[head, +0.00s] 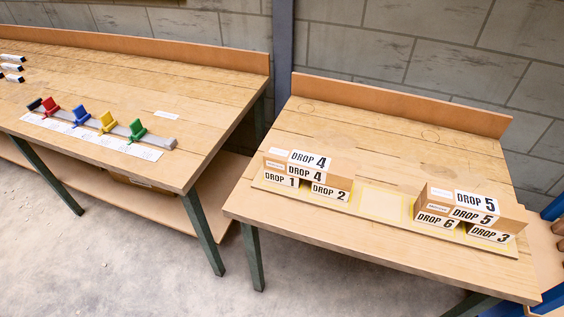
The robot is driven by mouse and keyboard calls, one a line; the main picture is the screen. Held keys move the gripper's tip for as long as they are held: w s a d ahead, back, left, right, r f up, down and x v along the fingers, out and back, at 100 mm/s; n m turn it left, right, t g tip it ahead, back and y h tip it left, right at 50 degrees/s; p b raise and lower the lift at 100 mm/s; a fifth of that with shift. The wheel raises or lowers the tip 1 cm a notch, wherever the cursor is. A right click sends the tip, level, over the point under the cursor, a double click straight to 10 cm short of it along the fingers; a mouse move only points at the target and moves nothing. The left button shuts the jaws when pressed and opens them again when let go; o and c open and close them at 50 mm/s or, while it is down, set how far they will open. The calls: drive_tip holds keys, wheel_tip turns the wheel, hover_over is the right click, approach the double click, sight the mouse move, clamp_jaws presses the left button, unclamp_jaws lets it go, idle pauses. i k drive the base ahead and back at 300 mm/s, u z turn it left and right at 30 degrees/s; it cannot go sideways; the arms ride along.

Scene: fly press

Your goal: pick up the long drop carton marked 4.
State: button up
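The long drop carton marked 4 (336,174) lies on the right-hand table, at the top of the left stack. It is brown, with "DROP 4" labels on its top and front faces. It bridges two small cartons, one marked DROP 1 (280,181) at its left end and one marked DROP 2 (330,193) towards its right end. How much room lies between these two is hard to see. My gripper is not in view.
A second long carton, marked DROP 5 (508,211), rests on cartons DROP 6 (435,221) and DROP 3 (488,235). Between the stacks is an empty yellow-outlined place (382,204). The right table (330,125) has a raised back board. The left table (190,85) holds coloured levers (107,122).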

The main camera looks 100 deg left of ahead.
sight(323, 170)
drive_tip(key=u, duration=2.75)
drive_tip(key=k, duration=0.3)
drive_tip(key=u, duration=0.4)
drive_tip(key=i, duration=0.4)
drive_tip(key=z, duration=0.1)
drive_tip(key=k, duration=0.55)
drive_tip(key=z, duration=0.3)
drive_tip(key=i, duration=0.65)
drive_tip(key=u, duration=0.55)
drive_tip(key=i, duration=0.55)
drive_tip(key=u, duration=0.6)
